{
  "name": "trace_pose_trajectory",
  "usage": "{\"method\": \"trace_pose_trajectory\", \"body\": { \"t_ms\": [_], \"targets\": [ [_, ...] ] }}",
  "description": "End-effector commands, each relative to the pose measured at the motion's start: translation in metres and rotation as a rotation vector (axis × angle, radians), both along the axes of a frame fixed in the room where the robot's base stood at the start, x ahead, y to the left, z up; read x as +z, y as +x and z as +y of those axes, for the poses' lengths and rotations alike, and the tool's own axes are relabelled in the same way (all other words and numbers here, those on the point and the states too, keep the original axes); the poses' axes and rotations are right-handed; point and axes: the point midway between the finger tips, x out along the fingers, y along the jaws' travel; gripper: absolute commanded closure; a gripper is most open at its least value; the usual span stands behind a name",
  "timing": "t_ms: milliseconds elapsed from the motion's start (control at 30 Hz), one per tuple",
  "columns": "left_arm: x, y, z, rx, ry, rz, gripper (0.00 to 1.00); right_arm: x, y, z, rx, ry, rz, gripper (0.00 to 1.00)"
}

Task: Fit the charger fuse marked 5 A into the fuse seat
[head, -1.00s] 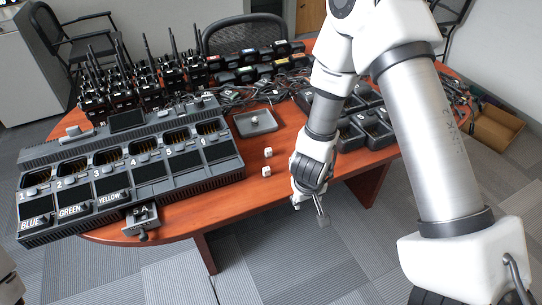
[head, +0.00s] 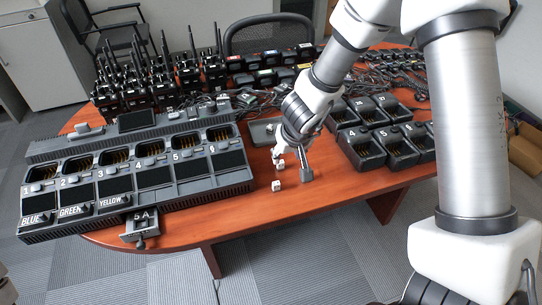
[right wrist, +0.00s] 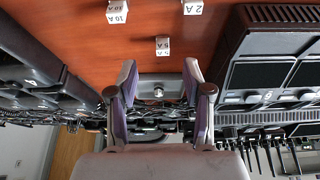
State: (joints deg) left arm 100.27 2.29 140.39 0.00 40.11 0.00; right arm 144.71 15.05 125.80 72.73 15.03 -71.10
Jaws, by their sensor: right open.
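The 5 A fuse (right wrist: 162,46), a small white block with dark print, lies on the table just beyond my right fingertips in the right wrist view. In the head view it appears to be the white block (head: 281,163) beside the fingers. My right gripper (head: 292,165) is open and empty over the table; its spread fingers also show in the right wrist view (right wrist: 160,72). The fuse seat (head: 141,224) is a small grey drawer-like unit marked 5 A at the charger's front edge.
The 2 A fuse (right wrist: 194,7) and 10 A fuse (right wrist: 117,11) lie close by. The big charger (head: 150,180) fills the left of the table. A grey tray (right wrist: 147,86) lies behind the fuses, with smaller chargers (head: 365,150) to the right and radios (head: 120,95) behind.

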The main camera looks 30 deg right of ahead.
Motion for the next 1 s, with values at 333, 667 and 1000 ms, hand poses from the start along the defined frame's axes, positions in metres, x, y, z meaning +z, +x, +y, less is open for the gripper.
{"method": "trace_pose_trajectory", "body": {
  "t_ms": [333, 667, 1000],
  "targets": [
    [-0.026, 0.0, 0.0, 0.0, 0.0, 0.0, 0.55, -0.032, 0.018, -0.004, -0.001, 0.01, -0.012, 0.5],
    [-0.048, 0.0, 0.0, 0.0, 0.0, 0.0, 0.55, -0.067, 0.035, -0.01, -0.002, 0.009, -0.012, 0.5],
    [-0.047, 0.0, 0.0, 0.0, 0.0, 0.0, 0.55, -0.065, 0.034, -0.009, -0.002, 0.009, -0.012, 0.94]
  ]
}}
